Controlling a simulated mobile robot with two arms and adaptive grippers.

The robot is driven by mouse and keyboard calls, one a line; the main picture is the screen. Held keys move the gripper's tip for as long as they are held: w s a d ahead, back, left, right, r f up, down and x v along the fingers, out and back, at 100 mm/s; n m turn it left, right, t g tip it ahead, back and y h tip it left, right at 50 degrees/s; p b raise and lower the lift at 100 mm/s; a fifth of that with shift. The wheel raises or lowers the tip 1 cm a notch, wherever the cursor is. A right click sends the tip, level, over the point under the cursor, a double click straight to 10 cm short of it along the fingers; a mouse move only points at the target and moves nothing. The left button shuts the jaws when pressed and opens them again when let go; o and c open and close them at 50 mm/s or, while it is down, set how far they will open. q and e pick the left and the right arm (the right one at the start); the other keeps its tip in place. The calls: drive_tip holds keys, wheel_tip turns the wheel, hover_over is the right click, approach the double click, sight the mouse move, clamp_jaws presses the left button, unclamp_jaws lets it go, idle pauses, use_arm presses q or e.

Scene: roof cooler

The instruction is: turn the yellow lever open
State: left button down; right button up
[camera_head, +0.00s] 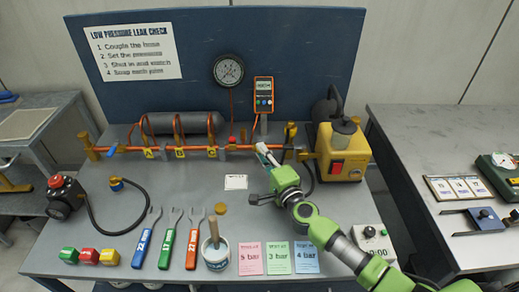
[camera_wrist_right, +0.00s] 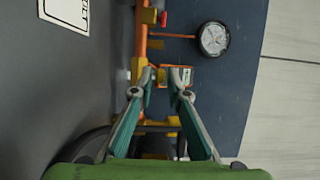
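A small yellow-brass piece that looks like the lever (camera_head: 291,130) stands at the right end of the copper pipe (camera_head: 128,149), beside the yellow unit. Its exact turn is too small to tell. My right gripper (camera_head: 262,149) reaches in from the lower right, with its fingertips by the pipe, left of this piece. In the right wrist view the gripper (camera_wrist_right: 165,77) is open, its two fingers apart with nothing clearly held. The orange meter (camera_wrist_right: 180,71) shows behind the fingertips. I cannot tell whether a finger touches the pipe or lever. My left gripper is not in view.
A yellow unit (camera_head: 343,155) with a red switch stands right of the gripper. A round gauge (camera_head: 228,70) is on the blue back panel. Wrenches, coloured blocks, a pot (camera_head: 216,256) and cards (camera_head: 278,258) lie along the front.

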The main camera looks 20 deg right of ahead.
drive_tip(key=shift+w+a, duration=0.1)
drive_tip(key=shift+w, duration=0.95)
drive_tip(key=shift+w+a, duration=0.1)
drive_tip(key=shift+w, duration=0.15)
clamp_jaws()
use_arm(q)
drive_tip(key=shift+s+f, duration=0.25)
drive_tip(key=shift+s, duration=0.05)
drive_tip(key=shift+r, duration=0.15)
